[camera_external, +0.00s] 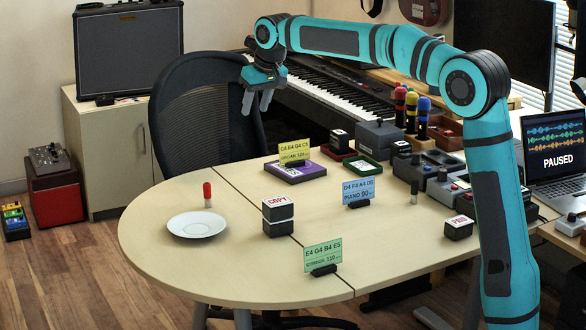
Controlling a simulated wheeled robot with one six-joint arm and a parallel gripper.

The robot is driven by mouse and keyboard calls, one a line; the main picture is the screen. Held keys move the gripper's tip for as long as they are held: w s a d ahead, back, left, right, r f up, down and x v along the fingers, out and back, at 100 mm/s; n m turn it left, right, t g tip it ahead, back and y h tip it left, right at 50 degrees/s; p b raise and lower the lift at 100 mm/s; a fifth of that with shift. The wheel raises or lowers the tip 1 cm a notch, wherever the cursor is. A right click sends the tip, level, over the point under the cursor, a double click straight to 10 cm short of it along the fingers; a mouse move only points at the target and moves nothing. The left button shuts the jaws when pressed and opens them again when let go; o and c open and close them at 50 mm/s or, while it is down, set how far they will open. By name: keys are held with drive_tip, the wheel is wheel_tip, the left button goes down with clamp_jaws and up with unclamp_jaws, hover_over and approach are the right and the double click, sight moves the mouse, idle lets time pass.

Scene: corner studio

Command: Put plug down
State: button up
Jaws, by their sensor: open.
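My gripper (257,101) points down with its jaws apart, high in front of the black office chair. Nothing shows between its fingers. A small upright piece with a red top and paler lower end, which looks like a plug (207,190), stands on the light table (160,257) behind a white plate (197,225). It is apart from my gripper, lower and to the left in the picture. A similar dark plug-like piece (414,190) stands at the right side of the table. I cannot tell which of them is the task's plug.
A black COPY block (278,223), green card (322,257), blue card (358,192) and yellow card on a purple box (295,172) stand on the table. Control boxes and a laptop (552,150) crowd the right. The table's front left is clear.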

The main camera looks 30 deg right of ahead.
drive_tip(key=s+d+r+t, duration=0.2)
drive_tip(key=s+d+r, duration=0.25)
drive_tip(key=s, duration=0.25)
drive_tip(key=s+d+r+m+t, duration=0.1)
drive_tip(key=s+d+r+t, duration=0.15)
drive_tip(key=s+d, duration=0.35)
drive_tip(key=s+d+r+t, duration=0.2)
drive_tip(key=s+d+r, duration=0.25)
drive_tip(key=s, duration=0.35)
drive_tip(key=s+d+f+t, duration=0.1)
drive_tip(key=s+d+t, duration=0.2)
drive_tip(key=s, duration=0.9)
drive_tip(key=s+d+f+m+t+h, duration=0.1)
drive_tip(key=s+d+t, duration=0.3)
drive_tip(key=s, duration=0.8)
drive_tip(key=shift+s+d+f, duration=0.15)
drive_tip(key=shift+s+d, duration=0.15)
drive_tip(key=shift+s, duration=0.05)
drive_tip(key=shift+o, duration=0.4)
